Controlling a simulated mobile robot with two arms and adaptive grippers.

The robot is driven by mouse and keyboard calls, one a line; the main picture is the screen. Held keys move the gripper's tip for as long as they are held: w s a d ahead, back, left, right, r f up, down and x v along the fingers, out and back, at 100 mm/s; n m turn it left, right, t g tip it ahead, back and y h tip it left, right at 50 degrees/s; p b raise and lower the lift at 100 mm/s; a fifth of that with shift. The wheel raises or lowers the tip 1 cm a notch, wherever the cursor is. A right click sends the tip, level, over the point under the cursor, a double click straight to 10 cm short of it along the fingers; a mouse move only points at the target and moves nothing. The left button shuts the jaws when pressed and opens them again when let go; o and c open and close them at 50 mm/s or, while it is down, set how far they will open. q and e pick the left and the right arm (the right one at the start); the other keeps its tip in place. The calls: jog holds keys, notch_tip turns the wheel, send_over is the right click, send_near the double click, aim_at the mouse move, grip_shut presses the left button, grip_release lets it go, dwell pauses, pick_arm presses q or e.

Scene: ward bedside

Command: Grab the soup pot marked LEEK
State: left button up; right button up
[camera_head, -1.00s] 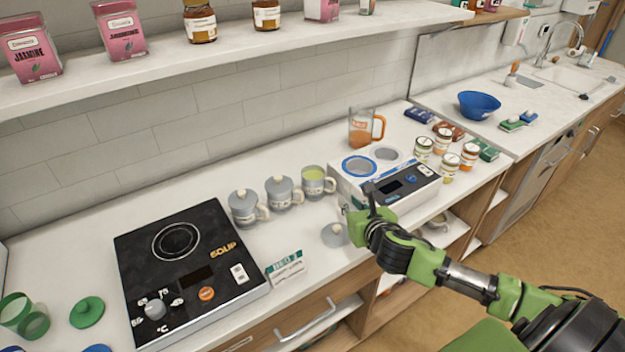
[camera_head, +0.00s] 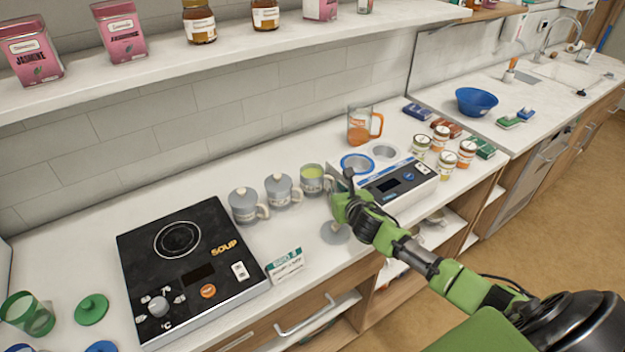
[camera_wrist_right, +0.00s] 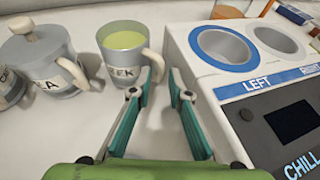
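The soup pot marked with letters ending in "EEK" (camera_wrist_right: 121,72) is a grey, lidless pot with green soup inside. In the head view it is the rightmost pot (camera_head: 312,184) of the row, with its handle toward the right. My right gripper (camera_wrist_right: 160,84) is open, with its two fingers apart at the pot's handle. I cannot tell whether they touch the handle. In the head view the right gripper (camera_head: 346,188) is just right of the pot. My left gripper is not in view.
Two lidded grey pots (camera_head: 243,206) (camera_head: 279,191) stand left. A chill unit (camera_head: 398,192) with wells labelled LEFT and RIGHT is close on the right. A loose grey lid (camera_head: 335,233), a card (camera_head: 285,266) and a black SOUP hotplate (camera_head: 188,262) are on the counter.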

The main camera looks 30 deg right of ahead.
jog(key=shift+w+f, duration=0.2)
jog(key=shift+w, duration=0.2)
jog(key=shift+c, duration=0.4)
grip_shut()
jog(key=shift+r, duration=0.1)
jog(key=shift+d, duration=0.1)
